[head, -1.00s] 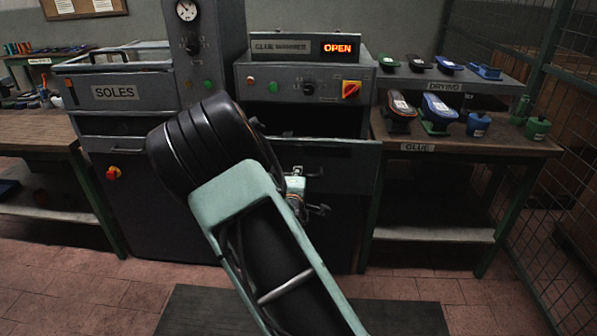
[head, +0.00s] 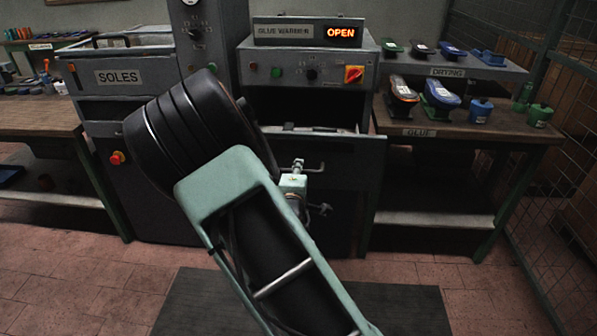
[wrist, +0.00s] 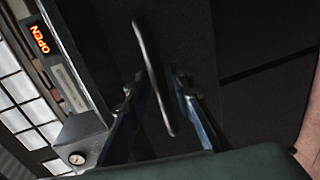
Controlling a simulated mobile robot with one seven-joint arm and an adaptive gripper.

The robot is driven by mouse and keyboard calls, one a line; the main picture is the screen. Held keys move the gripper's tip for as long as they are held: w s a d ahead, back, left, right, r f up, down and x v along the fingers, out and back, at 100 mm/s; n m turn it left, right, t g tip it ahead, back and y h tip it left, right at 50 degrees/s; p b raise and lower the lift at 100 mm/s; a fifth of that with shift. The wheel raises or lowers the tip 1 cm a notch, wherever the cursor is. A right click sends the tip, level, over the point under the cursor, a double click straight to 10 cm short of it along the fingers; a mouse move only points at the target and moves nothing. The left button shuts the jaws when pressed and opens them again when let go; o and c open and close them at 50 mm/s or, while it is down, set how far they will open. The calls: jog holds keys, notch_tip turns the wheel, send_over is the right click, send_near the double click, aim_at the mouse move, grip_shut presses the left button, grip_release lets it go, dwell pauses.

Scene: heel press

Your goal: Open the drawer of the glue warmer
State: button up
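The glue warmer (head: 275,57) is a dark grey cabinet with a lit OPEN display (head: 341,33). Its drawer (head: 350,160) stands pulled out below the control panel, and a strip of its inside shows over the front's top edge. In the head view my gripper (head: 322,188) is at the drawer front, and the handle is hidden or not distinct there. In the wrist view the drawer's bar handle (wrist: 150,65) runs between the two spread fingers of my gripper (wrist: 157,82). A gap shows on the left; whether the right finger touches the bar I cannot tell.
The SOLES cabinet (head: 130,100) stands left of the glue warmer. On the right is a bench (head: 470,134) with shoes and pots under a drying shelf (head: 500,72). A wire fence closes the right side. A dark mat (head: 400,310) lies on open floor in front.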

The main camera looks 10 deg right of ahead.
jog(key=shift+o, duration=0.3)
jog(key=shift+s, duration=0.1)
jog(key=v, duration=0.7)
jog(key=shift+s, duration=0.2)
jog(key=shift+a, duration=0.1)
